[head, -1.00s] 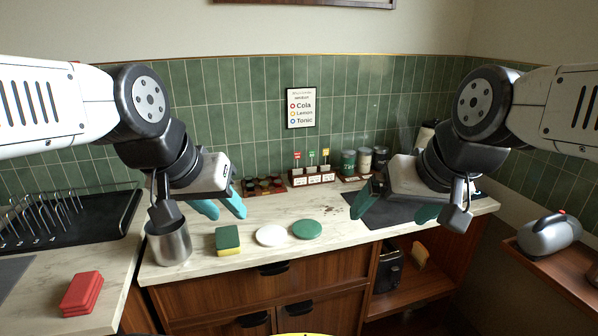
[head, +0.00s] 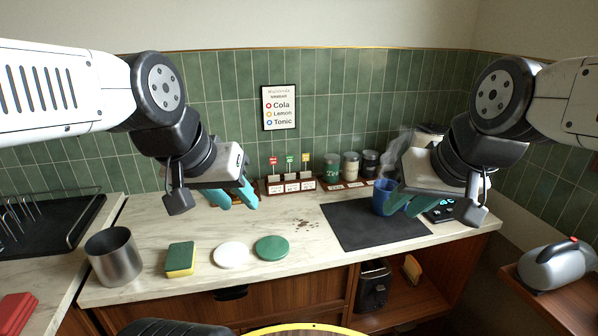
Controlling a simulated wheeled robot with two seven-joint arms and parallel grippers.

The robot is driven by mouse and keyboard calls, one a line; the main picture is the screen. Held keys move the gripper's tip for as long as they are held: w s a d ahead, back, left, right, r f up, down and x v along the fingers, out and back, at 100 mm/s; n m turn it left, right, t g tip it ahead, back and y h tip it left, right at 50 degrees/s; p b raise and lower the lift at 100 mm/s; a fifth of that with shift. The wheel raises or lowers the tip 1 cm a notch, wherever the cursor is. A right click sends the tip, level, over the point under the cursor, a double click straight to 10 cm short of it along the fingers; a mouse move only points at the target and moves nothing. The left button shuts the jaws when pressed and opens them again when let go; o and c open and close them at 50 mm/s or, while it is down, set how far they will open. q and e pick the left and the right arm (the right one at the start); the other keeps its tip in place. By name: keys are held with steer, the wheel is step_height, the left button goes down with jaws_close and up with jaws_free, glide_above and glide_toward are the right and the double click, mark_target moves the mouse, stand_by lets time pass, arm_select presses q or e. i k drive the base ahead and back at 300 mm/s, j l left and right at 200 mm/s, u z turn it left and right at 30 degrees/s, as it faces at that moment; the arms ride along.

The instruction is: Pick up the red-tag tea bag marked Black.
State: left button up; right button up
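The red-tag tea bag (head: 273,161) stands upright at the left end of a wooden holder (head: 291,190) at the back of the counter. Its lettering is too small to read. A green tag (head: 290,159) and a yellow tag (head: 306,158) stand to its right. My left gripper (head: 232,198) is open and empty, to the left of the holder and nearer to me. My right gripper (head: 406,205) looks open; its fingers overlap the blue mug (head: 381,194) in view, and I cannot tell whether they touch it.
The steaming mug is on a dark mat (head: 350,228). Canisters (head: 351,166) stand right of the holder. A metal cup (head: 114,258), a sponge (head: 180,259), a white disc (head: 231,254) and a green disc (head: 272,248) line the front.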

mark_target(273, 159)
steer(key=i+l+u, duration=0.35)
steer(key=l+u, duration=0.2)
steer(key=l, duration=0.15)
steer(key=i+l+u, duration=0.25)
steer(key=k+l+u, duration=0.1)
steer(key=u, duration=0.95)
